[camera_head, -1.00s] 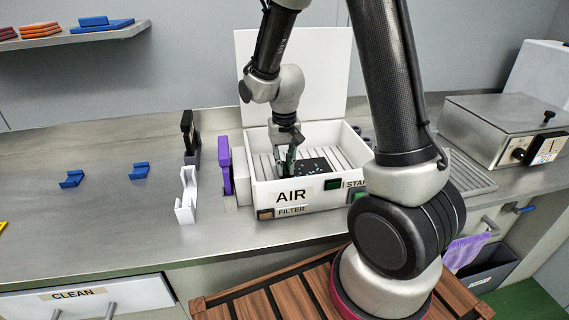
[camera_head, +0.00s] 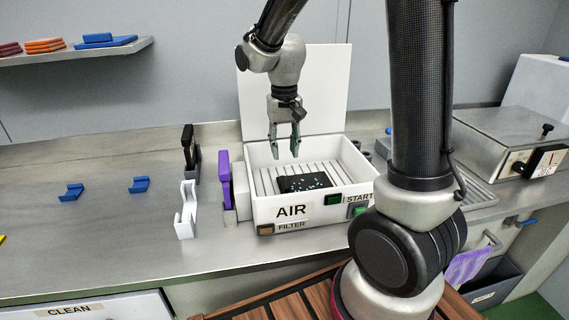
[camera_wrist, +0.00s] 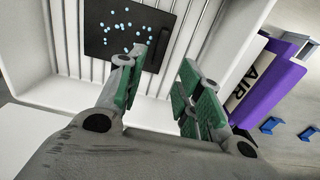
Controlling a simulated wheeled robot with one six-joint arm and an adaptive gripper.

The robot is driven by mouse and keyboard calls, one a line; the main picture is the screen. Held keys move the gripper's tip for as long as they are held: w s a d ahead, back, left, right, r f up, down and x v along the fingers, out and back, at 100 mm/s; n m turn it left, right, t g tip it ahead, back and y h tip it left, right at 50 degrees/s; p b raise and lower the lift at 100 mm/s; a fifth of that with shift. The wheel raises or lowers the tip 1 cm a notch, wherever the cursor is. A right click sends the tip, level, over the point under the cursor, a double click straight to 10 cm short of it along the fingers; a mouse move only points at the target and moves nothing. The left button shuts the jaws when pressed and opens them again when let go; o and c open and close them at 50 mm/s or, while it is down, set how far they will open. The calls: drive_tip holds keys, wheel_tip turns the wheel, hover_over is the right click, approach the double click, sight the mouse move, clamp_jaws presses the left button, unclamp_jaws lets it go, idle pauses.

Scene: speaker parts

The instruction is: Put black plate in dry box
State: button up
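The black plate (camera_head: 304,183), dotted with light blue spots, lies flat on the ribbed floor of the white dry box (camera_head: 262,212). The box is labelled AIR and its lid (camera_head: 330,95) stands open at the back. My gripper (camera_head: 284,148) is open and empty, above the box and apart from the plate. In the wrist view the plate (camera_wrist: 128,30) shows beyond the parted green fingers of my gripper (camera_wrist: 160,85), partly covered by one finger.
A purple plate (camera_head: 225,178) stands upright left of the box. A white holder (camera_head: 186,210) and a black plate-like piece (camera_head: 189,147) stand further left. Blue holders (camera_head: 71,192) lie on the counter (camera_head: 110,230). A metal appliance (camera_head: 510,137) is at right.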

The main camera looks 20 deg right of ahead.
drive_tip(key=s+d+r+t, duration=0.1)
drive_tip(key=s+d+r, duration=0.1)
drive_tip(key=s+r, duration=0.2)
drive_tip(key=s+d+r+n+t, duration=0.1)
drive_tip(key=s+d+r+t, duration=0.1)
drive_tip(key=s, duration=0.7)
drive_tip(key=s+d+r+n+t, duration=0.1)
drive_tip(key=s+d+r, duration=0.3)
drive_tip(key=s+r, duration=0.2)
drive_tip(key=shift+s+r, duration=0.15)
drive_tip(key=shift+s, duration=0.5)
drive_tip(key=shift+d, duration=0.1)
drive_tip(key=shift+c, duration=0.4)
